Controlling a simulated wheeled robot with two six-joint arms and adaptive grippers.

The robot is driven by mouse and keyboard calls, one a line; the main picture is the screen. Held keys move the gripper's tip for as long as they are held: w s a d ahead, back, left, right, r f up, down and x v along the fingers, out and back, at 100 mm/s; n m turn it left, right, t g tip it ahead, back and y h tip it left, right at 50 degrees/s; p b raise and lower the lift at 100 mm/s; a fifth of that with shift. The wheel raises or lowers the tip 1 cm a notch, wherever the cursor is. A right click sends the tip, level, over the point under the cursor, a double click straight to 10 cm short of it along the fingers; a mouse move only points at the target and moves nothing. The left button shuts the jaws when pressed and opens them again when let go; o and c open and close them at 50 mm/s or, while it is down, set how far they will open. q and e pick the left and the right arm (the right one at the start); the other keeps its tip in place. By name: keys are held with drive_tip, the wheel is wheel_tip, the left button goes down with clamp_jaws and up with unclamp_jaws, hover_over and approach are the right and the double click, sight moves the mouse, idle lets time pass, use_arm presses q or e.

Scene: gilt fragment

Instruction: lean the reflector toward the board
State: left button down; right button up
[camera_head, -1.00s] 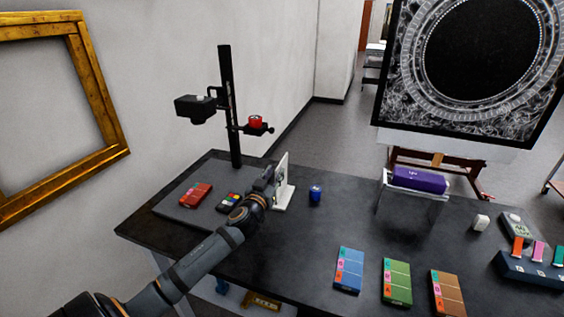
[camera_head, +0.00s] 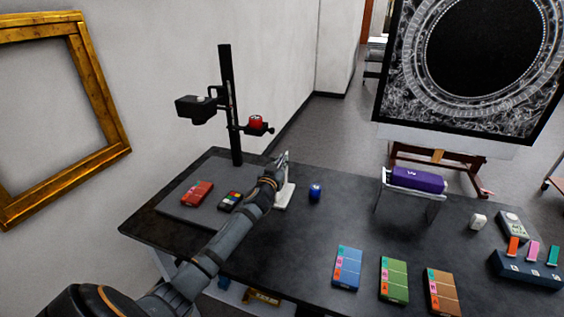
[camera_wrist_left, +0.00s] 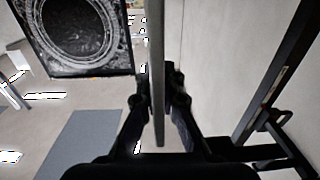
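The reflector (camera_head: 289,166) is a thin pale panel on a white foot (camera_head: 284,200), beside the right edge of the grey board (camera_head: 183,207). My left gripper (camera_head: 276,170) is at the panel from the board side and hides much of it. In the left wrist view the panel (camera_wrist_left: 156,50) shows edge-on between the two fingers (camera_wrist_left: 159,92), which close on it from both sides. The panel's exact tilt is hard to tell behind the gripper. My right gripper is not in view.
A black copy stand (camera_head: 230,105) rises behind the board, with a red-topped piece on its arm. A red box (camera_head: 197,193) and a colour chart (camera_head: 230,202) lie on the board. A blue jar (camera_head: 315,193) stands close right of the reflector.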

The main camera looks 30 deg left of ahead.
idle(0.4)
use_arm(q)
drive_tip(key=a+n+b, duration=0.1)
drive_tip(key=b, duration=0.1)
drive_tip(key=s+a+n+b, duration=0.1)
drive_tip(key=a+b, duration=0.1)
drive_tip(key=a+f+n+b, duration=0.1)
drive_tip(key=a+b, duration=0.1)
drive_tip(key=shift+s+a+f, duration=0.1)
drive_tip(key=shift+s+a, duration=0.15)
drive_tip(key=shift+s, duration=0.05)
drive_tip(key=c, duration=1.8)
unclamp_jaws()
drive_tip(key=shift+d, duration=0.15)
drive_tip(key=shift+o, duration=1.4)
